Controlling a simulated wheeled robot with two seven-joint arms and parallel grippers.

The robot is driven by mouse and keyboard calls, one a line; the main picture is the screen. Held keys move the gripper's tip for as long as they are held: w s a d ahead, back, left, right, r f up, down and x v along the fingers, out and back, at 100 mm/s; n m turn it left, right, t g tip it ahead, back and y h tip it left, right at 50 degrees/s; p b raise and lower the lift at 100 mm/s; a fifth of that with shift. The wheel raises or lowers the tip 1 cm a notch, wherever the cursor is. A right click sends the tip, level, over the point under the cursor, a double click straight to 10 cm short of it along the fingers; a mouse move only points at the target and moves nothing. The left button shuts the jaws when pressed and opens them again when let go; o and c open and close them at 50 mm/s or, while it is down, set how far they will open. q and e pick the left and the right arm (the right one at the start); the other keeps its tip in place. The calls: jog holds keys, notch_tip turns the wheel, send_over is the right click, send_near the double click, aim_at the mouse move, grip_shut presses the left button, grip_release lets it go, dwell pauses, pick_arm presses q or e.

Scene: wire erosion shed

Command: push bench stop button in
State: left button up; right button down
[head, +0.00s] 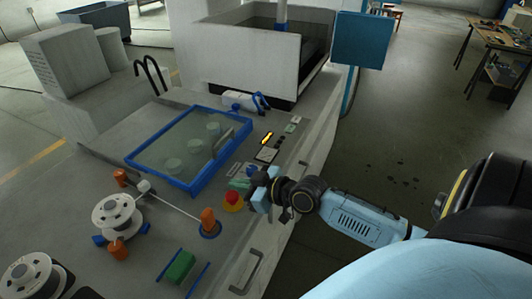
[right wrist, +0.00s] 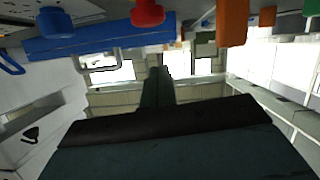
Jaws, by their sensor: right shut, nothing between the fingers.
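The red stop button (head: 233,197) sits on a yellow base near the front right edge of the grey bench (head: 110,165). It also shows at the top of the right wrist view (right wrist: 148,12), where the scene looks upside down. My right gripper (head: 254,180) is just right of the button in the head view, with a visible gap. In the right wrist view its fingers (right wrist: 157,88) are together and hold nothing. The gripper's exact height over the bench is hard to tell. My left gripper is not in view.
A blue-framed glass panel (head: 190,187) lies behind the button. A metal handle (head: 258,270) is on the bench's front side. Open floor lies right.

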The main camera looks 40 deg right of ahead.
jog(key=v, duration=0.8)
jog(key=shift+s, duration=0.2)
jog(key=shift+d+r, duration=0.1)
